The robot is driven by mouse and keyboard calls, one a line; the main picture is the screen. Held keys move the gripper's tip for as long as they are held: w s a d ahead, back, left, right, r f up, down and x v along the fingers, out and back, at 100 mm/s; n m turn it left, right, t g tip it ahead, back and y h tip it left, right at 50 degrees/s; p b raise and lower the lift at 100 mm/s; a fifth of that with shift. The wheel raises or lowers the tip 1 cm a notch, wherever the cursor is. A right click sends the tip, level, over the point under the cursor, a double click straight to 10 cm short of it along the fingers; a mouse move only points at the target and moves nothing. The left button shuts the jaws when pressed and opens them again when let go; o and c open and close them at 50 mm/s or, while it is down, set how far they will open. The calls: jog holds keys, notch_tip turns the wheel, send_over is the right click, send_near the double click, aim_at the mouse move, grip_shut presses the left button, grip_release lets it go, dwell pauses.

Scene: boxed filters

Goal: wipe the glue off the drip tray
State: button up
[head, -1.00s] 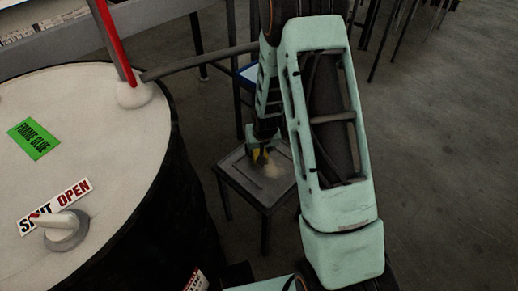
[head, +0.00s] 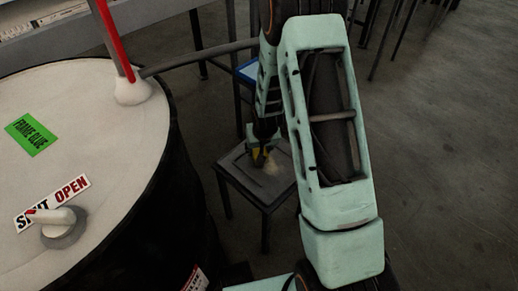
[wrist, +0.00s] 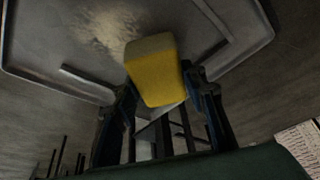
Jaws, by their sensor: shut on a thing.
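The drip tray (head: 233,163) is a grey, shallow-rimmed tray on a small dark stand beside the drum. It also shows across the top of the wrist view (wrist: 50,50). A pale, cream glue smear (head: 272,169) lies on its surface; in the wrist view the smear (wrist: 100,28) is beside the sponge. My gripper (head: 258,157) is over the tray, shut on a yellow sponge (wrist: 155,75) with a duller grey-yellow end towards the tray. The sponge is at or very close to the tray surface; contact is not clear. My arm hides the tray's right side in the head view.
A large drum (head: 100,140) with a white lid, a green "FRAME GLUE" label (head: 31,135) and a SHUT/OPEN valve handle (head: 58,222) stands at left. A grey hose (head: 200,60) runs from it behind my arm. Open floor lies at right.

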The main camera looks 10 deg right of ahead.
aim_at(267, 154)
jog(key=shift+s+d+r, duration=0.1)
jog(key=shift+s+d, duration=0.4)
jog(key=shift+s, duration=0.25)
jog(key=shift+s+d, duration=0.5)
jog(key=shift+s, duration=0.2)
jog(key=shift+s+d+f+b, duration=0.15)
jog(key=shift+s+d, duration=0.5)
jog(key=shift+s, duration=0.35)
jog(key=shift+s+d+f+b, duration=0.1)
jog(key=shift+s+d+b, duration=0.05)
jog(key=shift+s+d, duration=0.7)
jog(key=shift+s+d+f+b, duration=0.15)
jog(key=shift+s+d, duration=0.35)
jog(key=shift+s, duration=0.65)
jog(key=shift+o, duration=0.2)
jog(key=shift+w+a+f+b, duration=0.1)
jog(key=shift+w+a+b, duration=0.3)
jog(key=shift+w+a, duration=0.85)
jog(key=shift+w+a+f+b, duration=0.15)
jog(key=shift+w+a+b, duration=0.45)
jog(key=shift+w, duration=1.1)
jog(key=shift+w+a+f+b, duration=0.1)
jog(key=shift+w+a+b, duration=0.1)
jog(key=shift+w+a, duration=1.15)
jog(key=shift+w+d+r, duration=0.1)
jog(key=shift+w+d, duration=0.1)
jog(key=shift+s+d, duration=0.1)
jog(key=shift+c, duration=0.2)
